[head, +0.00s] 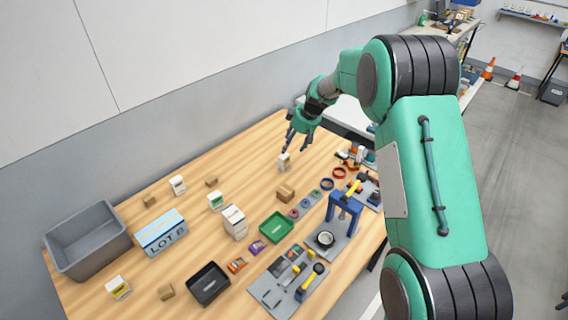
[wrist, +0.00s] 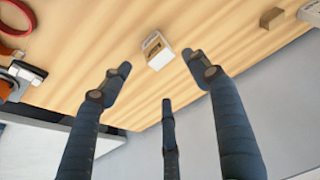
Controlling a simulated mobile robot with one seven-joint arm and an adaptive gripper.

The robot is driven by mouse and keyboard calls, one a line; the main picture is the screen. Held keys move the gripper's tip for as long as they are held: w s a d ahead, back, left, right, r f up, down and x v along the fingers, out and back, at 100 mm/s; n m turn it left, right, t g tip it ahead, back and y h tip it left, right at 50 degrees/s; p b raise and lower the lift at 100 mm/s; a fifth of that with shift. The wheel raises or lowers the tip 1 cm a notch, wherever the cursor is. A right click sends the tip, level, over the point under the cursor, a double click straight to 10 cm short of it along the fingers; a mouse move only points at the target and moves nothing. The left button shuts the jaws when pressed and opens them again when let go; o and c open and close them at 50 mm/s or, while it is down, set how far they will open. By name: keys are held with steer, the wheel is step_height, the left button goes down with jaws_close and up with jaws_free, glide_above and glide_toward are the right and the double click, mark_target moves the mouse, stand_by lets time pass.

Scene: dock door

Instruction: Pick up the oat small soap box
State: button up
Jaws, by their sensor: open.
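A small white soap box with an oat-tan label (head: 284,162) stands on the wooden table toward its far end. In the wrist view this box (wrist: 158,51) lies between the two outer fingers, a little beyond their tips. My gripper (head: 298,144) is above and just to the right of the box, pointing down. In the wrist view its three dark fingers (wrist: 157,78) are spread and hold nothing. A gap seems to remain between fingers and box; the exact distance is hard to tell.
A brown block (head: 286,193) and red rings (head: 339,172) are near the box. Other small boxes (head: 178,185), a green tray (head: 276,227), a blue press (head: 343,211) and a grey bin (head: 88,241) stand on the wooden table (head: 200,250). A wall runs behind it.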

mark_target(286, 156)
steer(key=x, duration=0.6)
steer(key=shift+f+b, duration=0.25)
steer(key=shift+b, duration=0.15)
steer(key=shift+a+f, duration=0.1)
steer(key=shift+b+x, duration=0.65)
steer(key=shift+x, duration=1.85)
steer(key=shift+c, duration=0.5)
steer(key=shift+s, duration=0.1)
steer(key=c, duration=1.4)
